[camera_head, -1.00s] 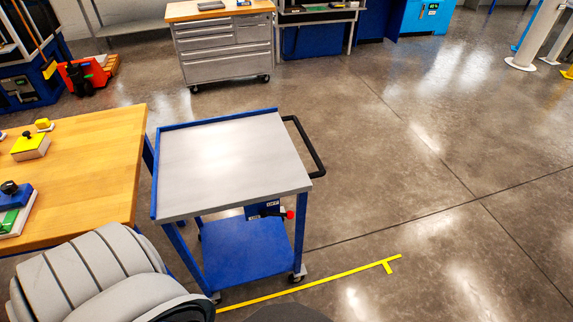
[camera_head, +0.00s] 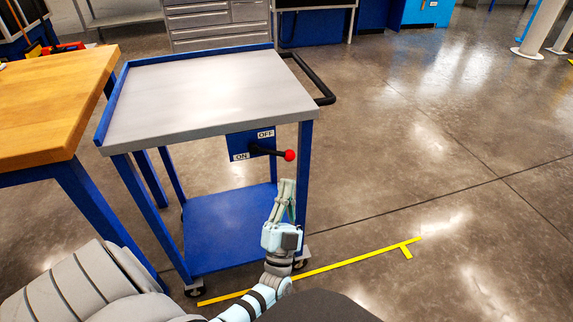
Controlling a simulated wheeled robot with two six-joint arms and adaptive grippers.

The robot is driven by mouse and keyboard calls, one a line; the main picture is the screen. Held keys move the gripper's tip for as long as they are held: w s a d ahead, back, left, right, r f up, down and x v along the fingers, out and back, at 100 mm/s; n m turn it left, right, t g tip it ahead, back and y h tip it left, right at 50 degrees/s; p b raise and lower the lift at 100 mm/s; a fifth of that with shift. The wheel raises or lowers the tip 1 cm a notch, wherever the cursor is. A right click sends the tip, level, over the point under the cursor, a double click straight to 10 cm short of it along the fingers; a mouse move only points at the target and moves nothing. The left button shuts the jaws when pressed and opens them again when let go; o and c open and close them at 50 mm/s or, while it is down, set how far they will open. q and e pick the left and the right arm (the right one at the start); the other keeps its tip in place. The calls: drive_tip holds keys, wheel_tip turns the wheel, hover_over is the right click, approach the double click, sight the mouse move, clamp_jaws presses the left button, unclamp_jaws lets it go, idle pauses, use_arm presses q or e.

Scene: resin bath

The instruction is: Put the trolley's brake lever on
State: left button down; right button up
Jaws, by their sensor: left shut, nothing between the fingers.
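The trolley (camera_head: 205,92) has a grey top and a blue frame and stands in the middle of the head view. On its front a blue brake panel (camera_head: 237,142) carries an ON label at lower left and an OFF label at upper right. The black brake lever (camera_head: 270,151) with a red knob (camera_head: 289,155) points right, on the OFF side and away from ON. My left gripper (camera_head: 287,183) is shut and empty, fingers pointing up, just below the knob in the picture. Whether it touches the knob is hard to tell, but a gap shows. My right gripper is not in view.
A wooden-topped table (camera_head: 55,100) stands close to the trolley's left. The trolley's black push handle (camera_head: 312,80) sticks out at right. A yellow floor line (camera_head: 350,265) runs in front. A grey drawer cabinet (camera_head: 218,22) stands behind. The floor at right is clear.

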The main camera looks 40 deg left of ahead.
use_arm(q)
wheel_tip(320, 180, up, 7)
hover_over(286, 159)
drive_tip(key=d, duration=0.3)
drive_tip(key=f+b, duration=0.1)
drive_tip(key=s+a+f+b, duration=0.1)
drive_tip(key=f, duration=0.1)
drive_tip(key=shift+s, duration=0.2)
drive_tip(key=shift+s+a+f, duration=0.15)
drive_tip(key=shift+a+f, duration=0.2)
drive_tip(key=shift+f, duration=0.1)
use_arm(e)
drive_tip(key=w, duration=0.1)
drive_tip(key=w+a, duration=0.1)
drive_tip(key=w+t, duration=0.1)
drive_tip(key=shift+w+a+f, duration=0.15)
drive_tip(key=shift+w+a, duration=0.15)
use_arm(q)
drive_tip(key=shift+d+h, duration=0.1)
drive_tip(key=shift+h, duration=0.2)
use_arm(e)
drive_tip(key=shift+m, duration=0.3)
use_arm(q)
drive_tip(key=shift+m, duration=0.3)
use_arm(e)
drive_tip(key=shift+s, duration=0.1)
